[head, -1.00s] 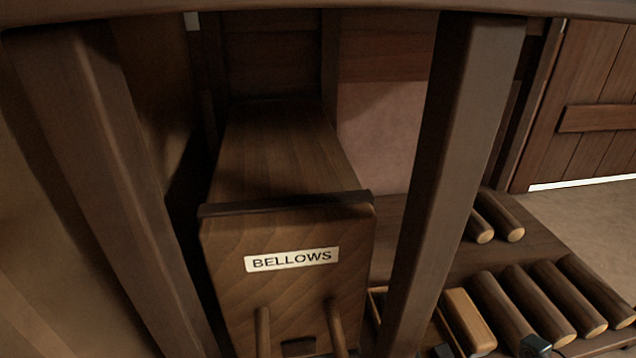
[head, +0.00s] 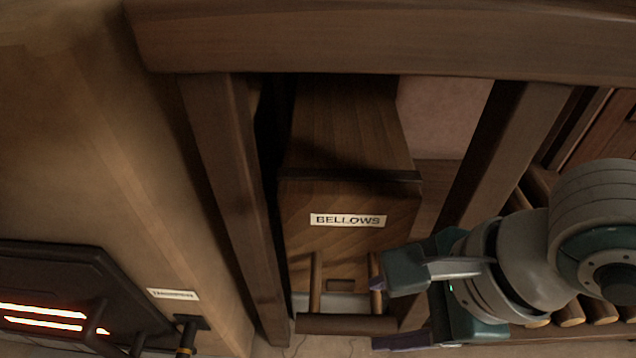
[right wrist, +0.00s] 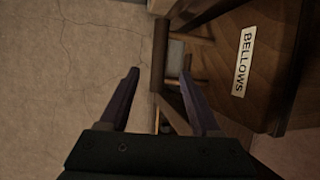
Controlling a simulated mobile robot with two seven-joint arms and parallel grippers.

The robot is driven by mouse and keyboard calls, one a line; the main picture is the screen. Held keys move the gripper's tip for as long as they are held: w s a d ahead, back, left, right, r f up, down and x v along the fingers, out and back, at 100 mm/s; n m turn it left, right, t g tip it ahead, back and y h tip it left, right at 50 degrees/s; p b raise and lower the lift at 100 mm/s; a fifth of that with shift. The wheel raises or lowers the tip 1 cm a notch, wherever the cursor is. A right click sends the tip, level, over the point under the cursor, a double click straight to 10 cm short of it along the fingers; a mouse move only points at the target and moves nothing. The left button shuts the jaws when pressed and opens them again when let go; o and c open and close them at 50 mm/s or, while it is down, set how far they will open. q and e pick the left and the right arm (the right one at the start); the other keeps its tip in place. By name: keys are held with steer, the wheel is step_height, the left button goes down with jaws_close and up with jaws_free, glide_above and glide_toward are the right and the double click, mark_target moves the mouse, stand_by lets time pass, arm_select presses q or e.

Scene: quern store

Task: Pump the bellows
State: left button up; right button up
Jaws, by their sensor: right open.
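The bellows (head: 350,200) is a brown wooden box with a white label, standing between dark wooden posts. Its handle is a wooden crossbar (head: 345,325) on two rods at the low front. My right gripper (head: 387,313) is open and empty at the right end of the crossbar. In the right wrist view the open fingers (right wrist: 160,85) point towards the crossbar (right wrist: 159,58), which shows between them, and the bellows (right wrist: 265,65) lies to the right. I cannot tell whether a finger touches the bar. My left gripper is out of view.
A thick wooden beam (head: 380,40) crosses above, and posts stand left (head: 235,190) and right (head: 515,150) of the bellows. A dark furnace door (head: 60,290) with glowing slots is at the lower left. Several logs lie at the right. The floor before the handle looks clear.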

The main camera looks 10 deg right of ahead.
mark_target(349, 322)
steer(key=b+x, duration=0.6)
steer(key=x, duration=0.2)
steer(key=shift+f, duration=0.4)
jaws_close()
steer(key=shift+w, duration=0.1)
stand_by(0.8)
